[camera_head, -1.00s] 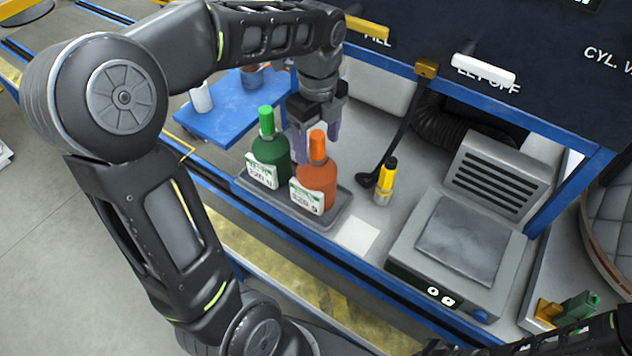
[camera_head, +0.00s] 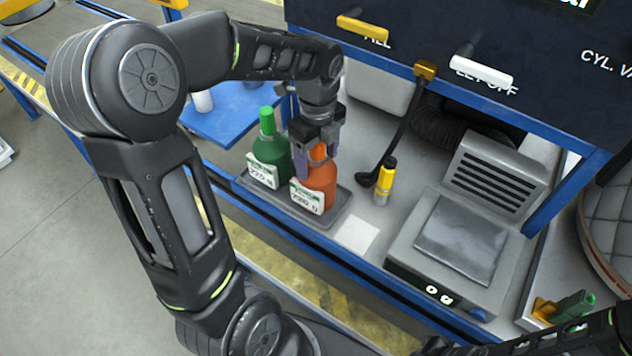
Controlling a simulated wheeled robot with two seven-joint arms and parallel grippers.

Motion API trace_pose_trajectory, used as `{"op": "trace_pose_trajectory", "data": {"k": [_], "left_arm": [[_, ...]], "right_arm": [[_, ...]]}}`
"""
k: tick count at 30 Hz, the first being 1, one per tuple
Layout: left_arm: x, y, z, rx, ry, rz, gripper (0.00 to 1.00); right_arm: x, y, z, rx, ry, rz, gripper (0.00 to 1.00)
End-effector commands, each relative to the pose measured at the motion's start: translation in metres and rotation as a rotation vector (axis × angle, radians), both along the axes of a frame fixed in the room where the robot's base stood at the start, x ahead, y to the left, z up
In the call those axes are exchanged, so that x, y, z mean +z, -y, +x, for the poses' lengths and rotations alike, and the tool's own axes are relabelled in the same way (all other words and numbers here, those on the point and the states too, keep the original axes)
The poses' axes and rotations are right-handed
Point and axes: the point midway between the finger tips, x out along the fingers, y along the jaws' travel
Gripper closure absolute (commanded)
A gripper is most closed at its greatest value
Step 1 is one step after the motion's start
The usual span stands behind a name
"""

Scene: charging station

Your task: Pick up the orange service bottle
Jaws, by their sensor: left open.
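The orange service bottle (camera_head: 317,184) stands upright in a shallow grey tray (camera_head: 342,214), with a white and green label facing me. A green bottle (camera_head: 270,148) stands upright just left of it in the same tray. My left gripper (camera_head: 318,160) points down over the orange bottle, open, with its purple-grey fingers on either side of the bottle's upper part. The gripper hides most of the orange cap. Whether the fingers touch the bottle I cannot tell. Part of my right arm shows at the lower right edge; its gripper does not show.
A scale (camera_head: 462,240) stands right of the tray, with a yellow-black bottle (camera_head: 384,180) and a black hose (camera_head: 392,150) between. A white card (camera_head: 357,233) lies by the tray. A dark panel with yellow and white handles overhangs the bench. A blue platform (camera_head: 228,112) lies behind left.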

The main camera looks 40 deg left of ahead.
Motion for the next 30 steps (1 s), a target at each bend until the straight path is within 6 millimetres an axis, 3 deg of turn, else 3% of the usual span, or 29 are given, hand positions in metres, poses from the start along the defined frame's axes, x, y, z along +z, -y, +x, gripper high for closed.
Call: {"op": "trace_pose_trajectory", "data": {"k": [9,30], "left_arm": [[0.0004,0.0000,0.0001,0.000,0.000,0.000,0.32],[0.0003,0.0001,0.0000,0.000,0.000,0.000,0.89]], "right_arm": [[0.0000,-0.0001,0.0000,0.000,0.000,0.000,1.00],[0.0001,-0.0001,0.0000,0.000,0.000,0.000,1.00]]}}
